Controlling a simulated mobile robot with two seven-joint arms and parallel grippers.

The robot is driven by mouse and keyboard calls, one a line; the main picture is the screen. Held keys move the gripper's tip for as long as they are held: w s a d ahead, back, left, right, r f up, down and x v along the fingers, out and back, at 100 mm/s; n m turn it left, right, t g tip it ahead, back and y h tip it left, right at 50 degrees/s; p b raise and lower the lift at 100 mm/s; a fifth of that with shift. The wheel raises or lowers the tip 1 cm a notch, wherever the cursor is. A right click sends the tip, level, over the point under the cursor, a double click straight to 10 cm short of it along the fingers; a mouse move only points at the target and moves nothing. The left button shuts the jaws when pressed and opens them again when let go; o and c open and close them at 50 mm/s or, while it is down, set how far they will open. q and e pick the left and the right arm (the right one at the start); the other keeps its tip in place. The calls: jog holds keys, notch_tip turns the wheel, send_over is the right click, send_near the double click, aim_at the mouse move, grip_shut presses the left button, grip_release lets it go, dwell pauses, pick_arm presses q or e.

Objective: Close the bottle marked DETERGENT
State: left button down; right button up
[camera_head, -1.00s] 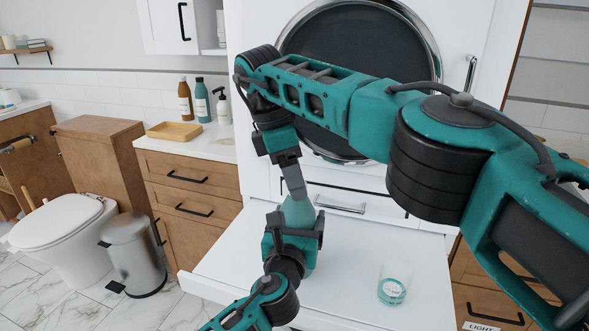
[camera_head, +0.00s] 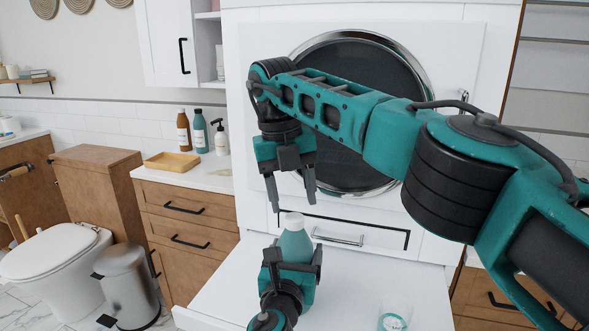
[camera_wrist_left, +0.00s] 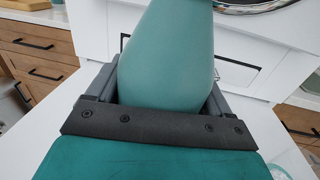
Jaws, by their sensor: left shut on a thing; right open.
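A teal bottle (camera_head: 295,243) with a white cap (camera_head: 293,221) on its top stands upright on the white pull-out shelf in front of the round door. No lettering on it can be read. My left gripper (camera_head: 292,268) is shut around the bottle's body. The left wrist view shows the bottle's body (camera_wrist_left: 168,60) between the fingers; its top is out of that frame. My right gripper (camera_head: 291,192) is open and empty, pointing down just above the cap, with its fingers apart on either side.
The round dark appliance door (camera_head: 380,75) is behind my right arm. A counter at the left holds several bottles and a yellow tray (camera_head: 172,161).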

aim_at(295, 217)
jog(key=n, duration=0.2)
jog(key=r+n, duration=0.1)
jog(key=n, duration=0.2)
jog(key=shift+r+n, duration=0.1)
jog(key=shift+n, duration=0.2)
jog(key=n, duration=0.2)
jog(key=r+n, duration=0.1)
jog(key=n, duration=0.2)
jog(key=shift+d+y, duration=0.1)
jog(key=shift+y, duration=0.3)
jog(key=n, duration=0.3)
jog(key=r+n, duration=0.1)
jog(key=n, duration=0.1)
jog(key=shift+r+n, duration=0.1)
jog(key=shift+n, duration=0.3)
jog(key=n, duration=0.2)
jog(key=r+n, duration=0.1)
jog(key=n, duration=0.1)
jog(key=shift+d+n+y, duration=0.1)
jog(key=shift+n+y, duration=0.3)
jog(key=shift+f, duration=0.1)
jog(key=shift+f, duration=3.95)
jog(key=shift+c, duration=0.2)
